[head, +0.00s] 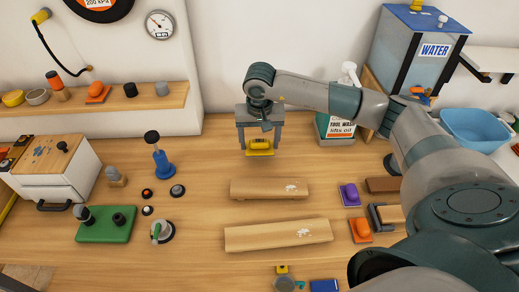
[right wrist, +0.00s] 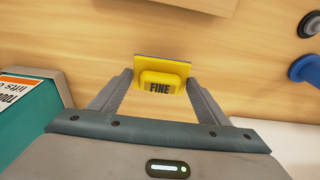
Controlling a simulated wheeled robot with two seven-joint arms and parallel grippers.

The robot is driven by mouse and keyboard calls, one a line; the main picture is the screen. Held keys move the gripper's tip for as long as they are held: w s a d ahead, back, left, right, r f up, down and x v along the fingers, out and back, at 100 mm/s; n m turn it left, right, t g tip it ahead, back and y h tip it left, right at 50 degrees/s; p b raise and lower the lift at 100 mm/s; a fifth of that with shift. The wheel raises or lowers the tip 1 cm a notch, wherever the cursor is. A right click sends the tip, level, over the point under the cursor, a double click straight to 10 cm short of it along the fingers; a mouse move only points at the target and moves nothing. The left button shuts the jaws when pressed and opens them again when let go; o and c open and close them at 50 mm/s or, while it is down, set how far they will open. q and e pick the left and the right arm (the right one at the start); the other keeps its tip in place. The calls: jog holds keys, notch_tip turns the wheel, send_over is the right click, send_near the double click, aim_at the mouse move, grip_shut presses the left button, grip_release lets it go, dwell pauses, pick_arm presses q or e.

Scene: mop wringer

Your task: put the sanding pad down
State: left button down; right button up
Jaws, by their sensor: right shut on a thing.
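The sanding pad (head: 259,153) is yellow with a raised yellow grip. In the right wrist view the pad (right wrist: 176,62) shows the word FINE on its grip and a dark edge along its far side. My right gripper (head: 260,143) is shut on the pad's grip, with one finger at each end; its fingers also show in the right wrist view (right wrist: 158,87). It points down over the back part of the workbench (head: 200,205). I cannot tell whether the pad touches the bench top. My left gripper is not in view.
Two pale boards (head: 268,188) (head: 278,235) lie in front of the pad. A purple block (head: 349,195) and an orange block (head: 360,230) lie to their right. A tool wash bottle (head: 335,126) stands right of the gripper. A blue post (head: 162,163) stands left, with bare wood between.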

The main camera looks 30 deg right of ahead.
aim_at(259, 150)
jog(key=shift+f, duration=0.1)
jog(key=shift+f+p, duration=0.25)
jog(key=shift+p, duration=0.05)
notch_tip(259, 150, down, 3)
jog(key=shift+r+p, duration=0.15)
jog(key=shift+p, duration=0.65)
jog(key=shift+f, duration=0.25)
jog(key=shift+f+b, duration=0.25)
jog(key=shift+b, duration=0.05)
jog(key=o, duration=1.1)
jog(key=shift+r, duration=0.15)
